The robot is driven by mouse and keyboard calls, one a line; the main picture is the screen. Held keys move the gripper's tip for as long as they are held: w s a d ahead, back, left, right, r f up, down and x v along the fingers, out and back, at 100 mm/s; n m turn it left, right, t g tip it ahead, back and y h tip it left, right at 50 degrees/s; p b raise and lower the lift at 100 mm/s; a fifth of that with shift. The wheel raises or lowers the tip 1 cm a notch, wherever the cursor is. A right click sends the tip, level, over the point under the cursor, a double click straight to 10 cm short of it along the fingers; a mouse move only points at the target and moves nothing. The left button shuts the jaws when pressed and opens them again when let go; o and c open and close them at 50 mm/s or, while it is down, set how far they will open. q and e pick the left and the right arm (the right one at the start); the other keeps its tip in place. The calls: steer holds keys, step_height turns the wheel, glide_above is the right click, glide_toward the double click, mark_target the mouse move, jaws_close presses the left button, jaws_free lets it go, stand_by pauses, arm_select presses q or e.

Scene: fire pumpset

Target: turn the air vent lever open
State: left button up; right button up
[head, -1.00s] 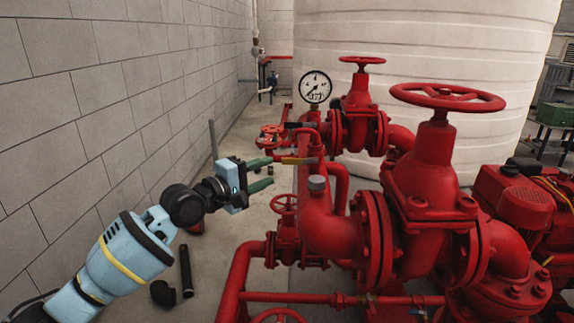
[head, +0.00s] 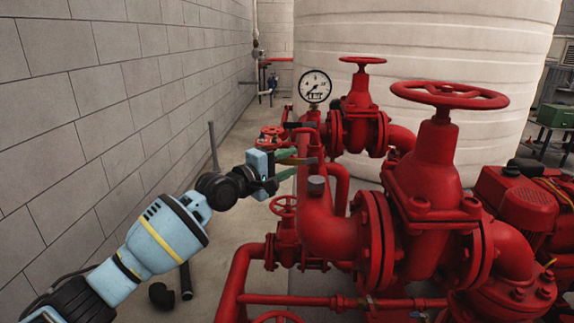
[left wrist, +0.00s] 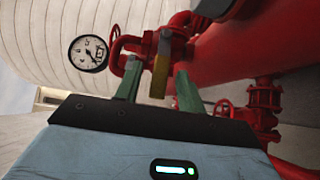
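The air vent lever, a thin bar with a yellow-orange handle (head: 290,161), juts left from the red pipework below the pressure gauge in the head view. My left gripper (head: 294,160) reaches it from the left, with one green finger above the handle and one below. In the left wrist view the yellow handle (left wrist: 160,76) shows between the two green fingers (left wrist: 158,88). Gaps show on both sides, so the gripper is open around or just short of the handle. I cannot tell the exact depth. My right gripper is not in view.
The pressure gauge (head: 314,86) stands just above the lever. Red valves with handwheels (head: 449,95) and thick pipes fill the right side. A small red handwheel (head: 284,206) is below my gripper.

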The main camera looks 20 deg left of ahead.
arm_select(q)
jaws_close()
stand_by(0.4)
